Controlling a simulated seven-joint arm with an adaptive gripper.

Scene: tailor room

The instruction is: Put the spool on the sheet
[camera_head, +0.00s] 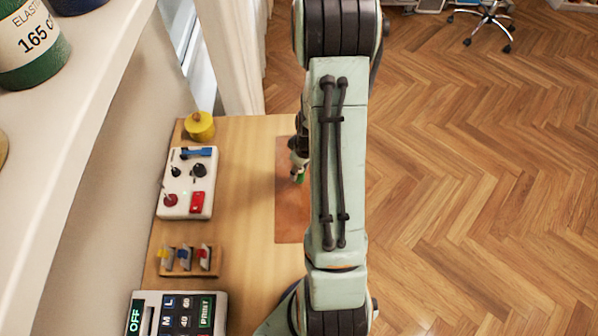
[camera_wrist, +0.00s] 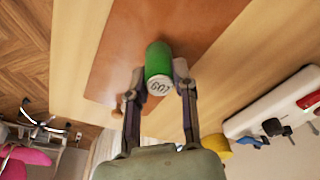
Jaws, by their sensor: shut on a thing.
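The green spool (camera_wrist: 158,60) has a pale end with a printed number. My gripper (camera_wrist: 160,82) is shut on it, one finger on each side. In the head view a bit of green spool (camera_head: 301,178) shows below my gripper (camera_head: 298,168), beside my arm. The sheet (camera_wrist: 110,70) is a flat reddish-brown piece on the table. In the head view its left part (camera_head: 289,215) shows and my arm hides the rest. The spool is over the sheet in both views; I cannot tell whether it touches it.
The wooden table (camera_head: 245,190) also bears a yellow round object (camera_head: 199,126), a white control box (camera_head: 187,205) with knobs, a small rack (camera_head: 190,262) with coloured pieces, and a labelled button device (camera_head: 180,312). A wall and shelf stand at the left. Open floor lies at the right.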

